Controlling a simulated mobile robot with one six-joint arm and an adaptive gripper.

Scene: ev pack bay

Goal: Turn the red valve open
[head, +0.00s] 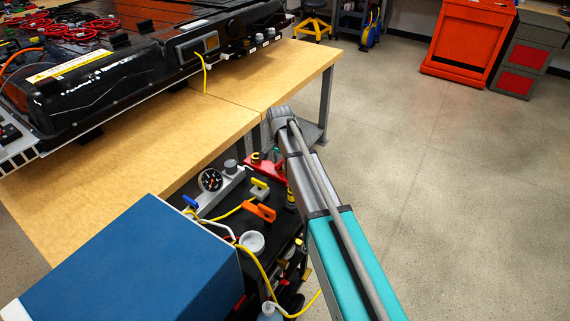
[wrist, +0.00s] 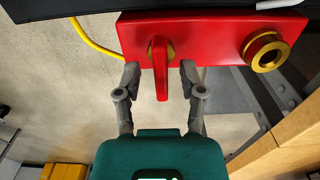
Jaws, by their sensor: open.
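In the wrist view, the red valve (wrist: 161,72) is a lever handle on a brass stem, set in a red block (wrist: 205,30). The lever points down in the picture, towards my gripper's palm. My gripper (wrist: 160,78) is open, with one fingertip on each side of the lever. A gap shows between the lever and each finger, so neither seems to touch it. In the head view, part of the red block (head: 262,170) shows beside my arm. My arm hides the rest of it, and my gripper is not visible there.
A brass ring port (wrist: 265,52) sits on the block's right. In the head view, a gauge (head: 210,180), an orange handle (head: 261,211) and yellow cables crowd the dark cart top. A blue box (head: 140,265) stands left, and a wooden bench (head: 160,135) lies behind. Floor on the right is clear.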

